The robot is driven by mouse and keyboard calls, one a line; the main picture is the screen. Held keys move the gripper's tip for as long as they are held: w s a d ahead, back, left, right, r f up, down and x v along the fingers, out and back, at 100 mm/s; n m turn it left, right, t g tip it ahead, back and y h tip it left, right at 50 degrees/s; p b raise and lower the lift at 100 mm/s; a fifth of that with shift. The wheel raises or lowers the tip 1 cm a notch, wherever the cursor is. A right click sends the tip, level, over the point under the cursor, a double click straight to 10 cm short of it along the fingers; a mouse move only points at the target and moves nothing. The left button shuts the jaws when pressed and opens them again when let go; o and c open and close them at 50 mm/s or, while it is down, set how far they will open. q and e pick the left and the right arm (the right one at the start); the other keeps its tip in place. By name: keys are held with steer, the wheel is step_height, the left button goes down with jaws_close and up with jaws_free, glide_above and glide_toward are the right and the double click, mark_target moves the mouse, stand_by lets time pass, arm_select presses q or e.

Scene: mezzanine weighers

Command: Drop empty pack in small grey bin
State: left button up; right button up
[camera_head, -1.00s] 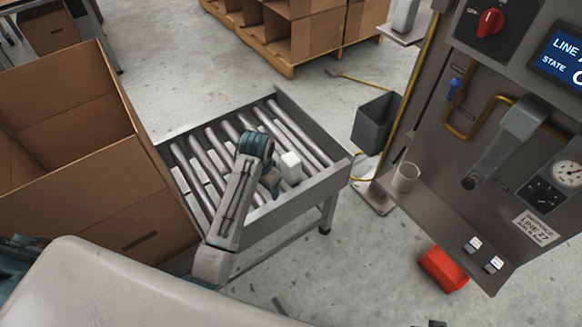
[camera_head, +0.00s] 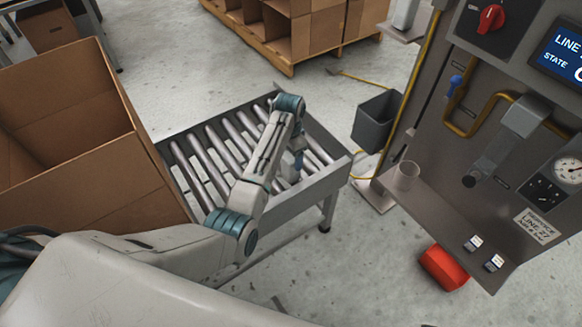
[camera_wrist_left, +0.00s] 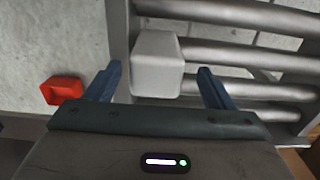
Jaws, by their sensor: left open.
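The empty pack (camera_wrist_left: 157,62) is a small white box on the metal rollers, near the conveyor's end in the left wrist view. In the head view my left arm hides most or all of it. My left gripper (camera_head: 297,160) points down over the rollers. In the left wrist view its two blue fingers (camera_wrist_left: 160,70) are open, one to each side of the pack, with gaps between. I cannot tell whether the fingertips are level with it in depth. The small grey bin (camera_head: 376,124) stands right of the conveyor, beside the machine; its inside looks dark. My right gripper is out of view.
The roller conveyor (camera_head: 255,226) has raised side rails. A large open cardboard box (camera_head: 95,190) stands at its left. Floor between conveyor and bin is clear.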

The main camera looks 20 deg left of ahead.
arm_select(q)
steer(key=f, duration=0.4)
steer(key=shift+d, duration=0.25)
steer(key=shift+f, duration=0.45)
steer(key=c, duration=1.2)
steer(key=shift+o, duration=0.2)
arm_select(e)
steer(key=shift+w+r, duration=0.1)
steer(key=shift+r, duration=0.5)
